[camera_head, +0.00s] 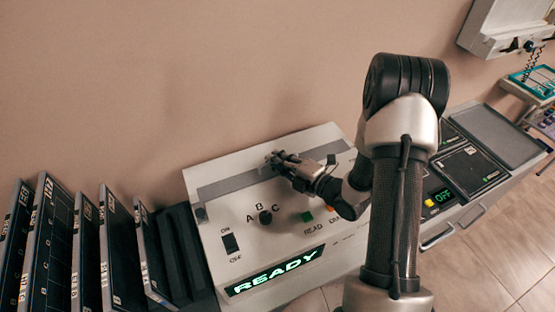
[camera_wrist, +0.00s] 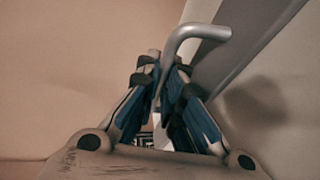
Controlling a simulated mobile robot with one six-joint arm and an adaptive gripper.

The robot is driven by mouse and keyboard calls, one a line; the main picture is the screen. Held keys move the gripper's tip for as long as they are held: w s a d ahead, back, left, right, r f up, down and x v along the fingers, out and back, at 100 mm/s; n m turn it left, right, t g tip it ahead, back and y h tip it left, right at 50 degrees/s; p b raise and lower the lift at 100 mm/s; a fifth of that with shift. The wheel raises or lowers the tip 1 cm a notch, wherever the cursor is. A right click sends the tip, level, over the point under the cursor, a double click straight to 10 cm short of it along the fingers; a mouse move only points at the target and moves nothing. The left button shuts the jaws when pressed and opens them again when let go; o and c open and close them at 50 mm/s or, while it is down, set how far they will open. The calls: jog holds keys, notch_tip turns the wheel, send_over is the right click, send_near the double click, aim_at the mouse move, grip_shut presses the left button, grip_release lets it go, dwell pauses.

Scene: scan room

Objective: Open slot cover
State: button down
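The slot cover (camera_head: 232,183) is a grey strip set across the upper part of a pale console (camera_head: 208,214). In the wrist view the grey strip (camera_wrist: 222,52) runs diagonally at the upper right. A bent metal handle (camera_wrist: 197,32) stands out in front of it. My gripper (camera_head: 274,160) is at the strip, near its middle. In the wrist view my gripper (camera_wrist: 166,72) has its two fingers closed in on both sides of the handle's straight leg. The fingers hide part of that leg. My arm covers the right part of the console.
The console has a lit READY display (camera_head: 275,270), an ON/OFF switch (camera_head: 230,243), an A-B-C knob (camera_head: 265,217) and a green button (camera_head: 307,216). Several dark panels (camera_head: 118,250) stand at the left. A grey tray (camera_head: 497,135) lies at the right. A wall rises behind.

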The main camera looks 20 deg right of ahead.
jog(key=shift+w, duration=0.1)
dwell(0.5)
jog(key=w+b, duration=0.1)
jog(key=w, duration=0.1)
jog(key=w+a+b, duration=0.1)
jog(key=w+b, duration=0.1)
jog(key=w, duration=0.1)
jog(key=shift+w+f, duration=0.2)
jog(key=shift+w, duration=0.15)
jog(key=shift+w+r, duration=0.15)
jog(key=shift+w, duration=0.25)
jog(key=c, duration=2)
grip_release()
